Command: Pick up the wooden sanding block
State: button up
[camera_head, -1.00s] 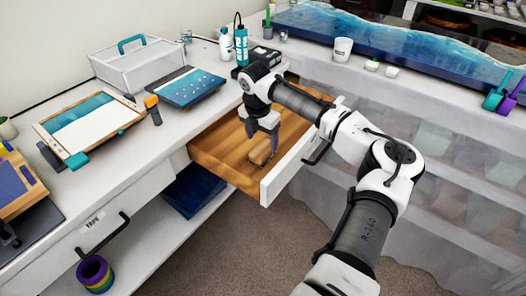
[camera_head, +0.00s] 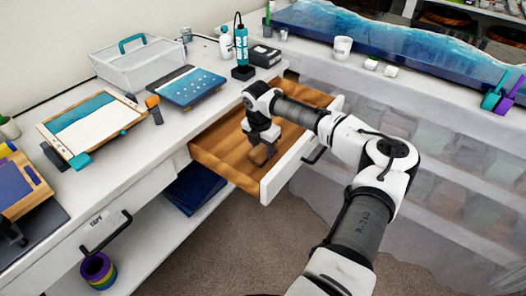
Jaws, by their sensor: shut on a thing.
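The wooden sanding block (camera_head: 259,156) is a small tan-brown block inside the open wooden drawer (camera_head: 217,147), near its front right. My gripper (camera_head: 262,150) points down into the drawer and is shut on the block. The fingers and the dark gripper body cover part of the block. I cannot tell whether the block still touches the drawer floor.
The drawer's white front (camera_head: 285,172) stands close on the right of my gripper. The counter above holds a blue board (camera_head: 188,86), a clear bin (camera_head: 137,62), a framed screen (camera_head: 92,128) and an orange-handled tool (camera_head: 153,108). The drawer's left part is bare.

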aim_at(263, 147)
jog(key=shift+r, duration=0.15)
jog(key=shift+c, duration=0.5)
notch_tip(263, 147, up, 20)
jog(key=b, duration=0.3)
